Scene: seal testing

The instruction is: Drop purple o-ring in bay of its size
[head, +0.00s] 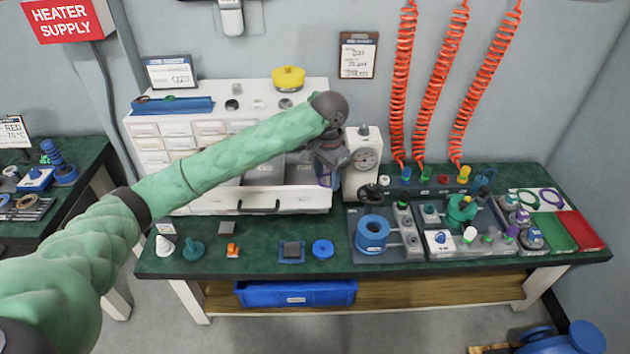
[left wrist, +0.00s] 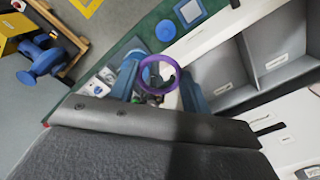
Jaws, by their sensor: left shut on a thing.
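My left gripper (head: 327,172) is over the right end of the open white drawer (head: 222,203). In the left wrist view its two blue fingers (left wrist: 160,80) are shut on a purple o-ring (left wrist: 146,66), which shows as a full circle between the fingertips. In the head view the ring is mostly hidden by the gripper. The drawer has grey bays (left wrist: 216,70) with small white labels too small to read. In the left wrist view the bays lie to the right of the ring. My right gripper is not in view.
Small parts, including a blue knob (head: 322,249), line the bench front.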

